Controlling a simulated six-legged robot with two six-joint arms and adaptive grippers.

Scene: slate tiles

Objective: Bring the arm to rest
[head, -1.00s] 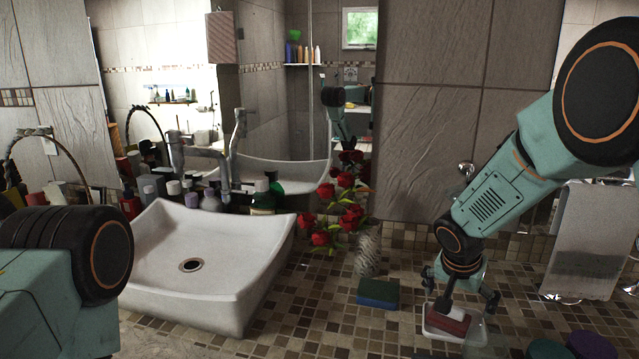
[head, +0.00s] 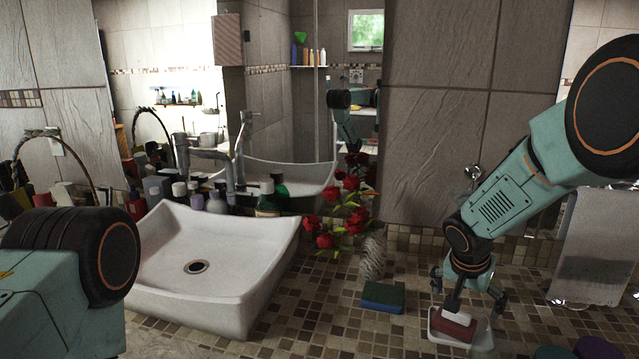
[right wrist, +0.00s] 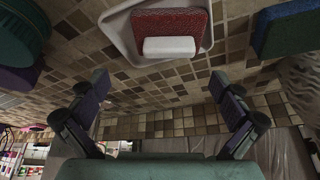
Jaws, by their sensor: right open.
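My right gripper (head: 467,290) is open and empty, pointing down over the tiled counter at the right of the head view. Below it a red scrubbing pad with a white block on top (head: 456,328) lies in a shallow white dish (head: 482,341). In the right wrist view the two fingers stand wide apart (right wrist: 160,82), with bare tile between them. The red pad (right wrist: 171,22) and dish (right wrist: 116,30) lie at the top of that view, beyond the fingertips. My left arm shows only as a link at the lower left; its gripper is out of the picture.
A blue-green sponge (head: 383,297) lies left of the dish, near a patterned vase (head: 373,257) with red roses (head: 345,212). A white basin (head: 215,262) fills the middle left. Round purple (head: 597,347) and green items lie at the lower right. A mirror stands behind.

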